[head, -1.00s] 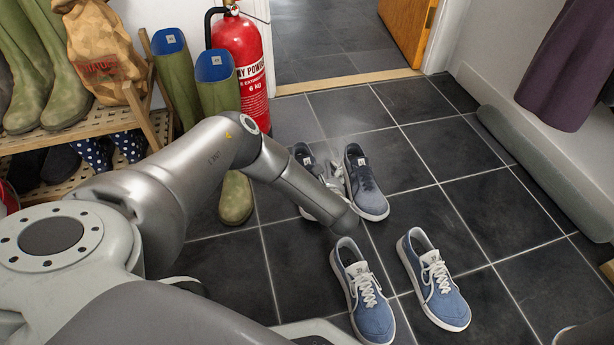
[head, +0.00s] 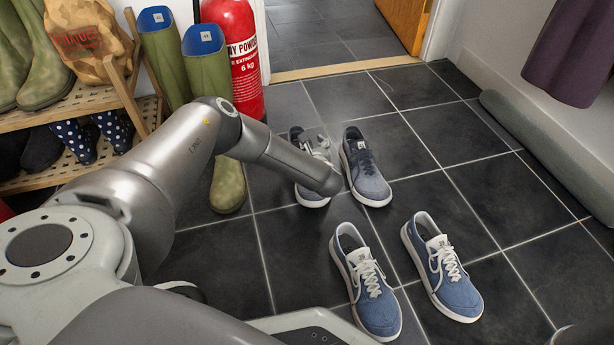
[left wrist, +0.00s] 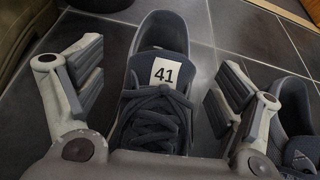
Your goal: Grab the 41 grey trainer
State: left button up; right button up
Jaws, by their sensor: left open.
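The grey trainer (head: 312,196) marked 41 stands on the tiled floor, the left one of a dark grey-blue pair. My left arm and gripper hide much of it in the head view. In the left wrist view the 41 trainer (left wrist: 155,110) shows its white 41 label, dark laces and opening. My left gripper (head: 318,147) is above it. In the left wrist view the gripper (left wrist: 157,88) is open, with one finger on each side of the trainer. Its mate (head: 366,175) stands just to the right; part of a shoe (left wrist: 297,135) shows at the wrist view's right edge.
Blue trainers (head: 367,285) (head: 442,270) stand nearer me. Green boots (head: 207,75) and a red fire extinguisher (head: 236,50) stand behind to the left, beside a wooden rack (head: 75,165).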

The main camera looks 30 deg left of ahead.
pick_arm(q)
jog(key=shift+w+a+f, duration=0.2)
jog(key=shift+w, duration=0.05)
jog(key=shift+r, duration=0.15)
jog(key=shift+c, duration=0.5)
jog(key=c, duration=1.6)
